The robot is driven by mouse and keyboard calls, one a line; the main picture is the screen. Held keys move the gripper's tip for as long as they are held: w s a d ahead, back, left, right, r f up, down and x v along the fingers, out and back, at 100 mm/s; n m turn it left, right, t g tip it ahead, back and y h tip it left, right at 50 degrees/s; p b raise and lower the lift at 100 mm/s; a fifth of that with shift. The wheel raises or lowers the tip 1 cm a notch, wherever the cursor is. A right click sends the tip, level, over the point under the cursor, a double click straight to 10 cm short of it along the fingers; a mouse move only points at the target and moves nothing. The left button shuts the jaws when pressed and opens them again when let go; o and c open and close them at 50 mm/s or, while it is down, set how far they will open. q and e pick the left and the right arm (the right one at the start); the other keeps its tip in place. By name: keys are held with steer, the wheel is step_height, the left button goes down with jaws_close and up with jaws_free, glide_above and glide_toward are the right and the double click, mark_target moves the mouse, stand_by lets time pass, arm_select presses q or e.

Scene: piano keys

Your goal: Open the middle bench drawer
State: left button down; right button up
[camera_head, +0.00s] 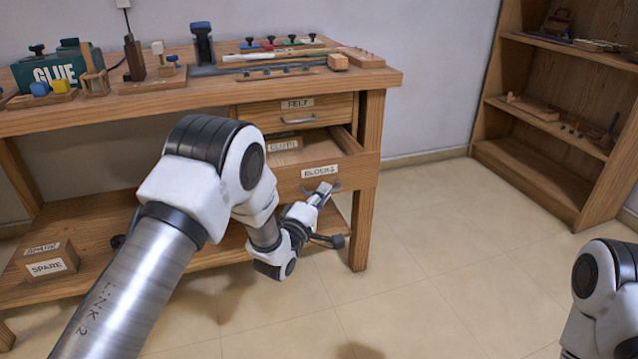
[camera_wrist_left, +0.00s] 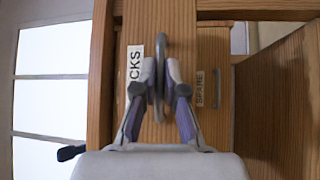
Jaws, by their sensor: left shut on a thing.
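The middle bench drawer (camera_head: 350,176), labelled "BLOCKS", is pulled out below the "FELT" drawer (camera_head: 325,111). Its open top shows part of the inside. Its metal bar handle (camera_wrist_left: 161,75) stands upright in the left wrist view, which looks turned sideways. My left gripper (camera_head: 324,192) is at this handle, its fingers (camera_wrist_left: 160,92) on either side of the bar and shut on it. The fingers partly cover the drawer's label in the left wrist view. My right arm shows at the lower right edge; its gripper is out of view.
The workbench (camera_head: 375,79) carries a "GLUE" box (camera_head: 55,72) and several tools. A "SPARE" box (camera_head: 47,265) sits on its lower shelf. The bench leg (camera_head: 361,230) stands just right of my left gripper. A bookcase (camera_head: 535,180) is at right, with clear floor between.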

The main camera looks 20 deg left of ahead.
arm_select(q)
steer(key=shift+s+d, duration=0.35)
steer(key=shift+s, duration=0.15)
steer(key=c, duration=1.2)
jaws_free()
steer(key=shift+c, duration=0.2)
steer(key=v, duration=1.2)
steer(key=shift+f, duration=0.15)
